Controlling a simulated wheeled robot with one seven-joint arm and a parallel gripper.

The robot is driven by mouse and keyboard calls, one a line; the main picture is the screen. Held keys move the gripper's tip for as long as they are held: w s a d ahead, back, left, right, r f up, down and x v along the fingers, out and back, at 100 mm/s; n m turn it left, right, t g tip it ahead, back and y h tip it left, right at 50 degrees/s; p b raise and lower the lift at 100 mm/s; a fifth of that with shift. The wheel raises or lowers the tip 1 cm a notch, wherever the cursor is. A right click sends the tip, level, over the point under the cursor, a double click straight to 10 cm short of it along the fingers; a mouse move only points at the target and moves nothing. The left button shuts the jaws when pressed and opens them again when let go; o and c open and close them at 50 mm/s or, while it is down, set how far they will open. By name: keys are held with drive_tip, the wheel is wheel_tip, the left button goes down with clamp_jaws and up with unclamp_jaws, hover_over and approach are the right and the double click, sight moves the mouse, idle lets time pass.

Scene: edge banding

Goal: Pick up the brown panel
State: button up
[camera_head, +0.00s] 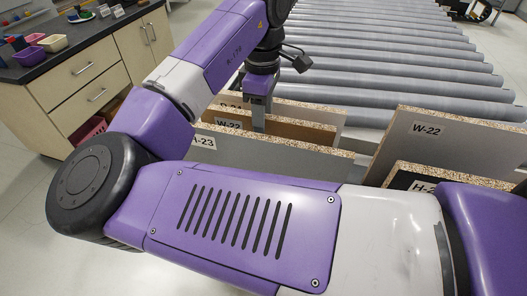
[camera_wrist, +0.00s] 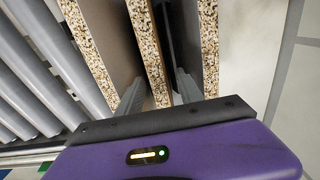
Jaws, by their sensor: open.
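The brown panel (camera_head: 300,132) stands upright on edge in the left group of boards in the head view, between a paler board behind and a grey board in front. In the wrist view I take it as the middle board with the speckled edge (camera_wrist: 150,58). My gripper (camera_head: 258,116) points down over it, and one finger shows in front of its face. In the wrist view the open fingers of my gripper (camera_wrist: 157,92) lie on either side of the middle board, with gaps visible. The fingertips are partly hidden between the boards.
The grey board marked 23 (camera_head: 270,160) stands close in front, and the pale board (camera_head: 315,110) close behind. A board marked W-22 (camera_head: 455,143) and a dark board (camera_head: 400,180) stand at right. A roller conveyor (camera_head: 390,50) lies behind. A cabinet (camera_head: 95,80) stands at left.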

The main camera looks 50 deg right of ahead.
wheel_tip(320, 180, down, 3)
drive_tip(key=shift+s+d+f, duration=0.1)
drive_tip(key=shift+s, duration=0.05)
clamp_jaws()
idle(1.4)
